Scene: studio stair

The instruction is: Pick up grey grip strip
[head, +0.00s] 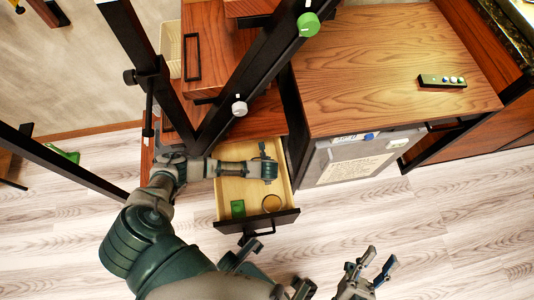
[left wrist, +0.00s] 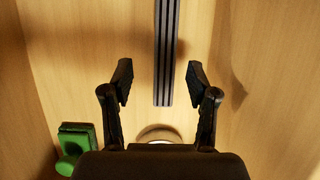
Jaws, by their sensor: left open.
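The grey grip strip (left wrist: 166,50), dark with lighter lines along it, lies lengthwise on the pale wooden drawer floor in the left wrist view. Its far end runs out of the top of that view. My left gripper (left wrist: 160,82) is open, with the strip's near end showing between its fingers and not clasped. In the head view my left gripper (head: 267,165) reaches into the open drawer (head: 284,218); I cannot make out the strip there. My right gripper (head: 381,257) is open and empty above the floor at lower right.
A green item (head: 238,208) and a round ring-like item (head: 272,203) lie near the drawer's front. A wooden cabinet top (head: 385,60) with a small remote-like panel (head: 441,81) is at right. Black slanted beams (head: 250,85) rise close to my left arm. The floor at lower right is clear.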

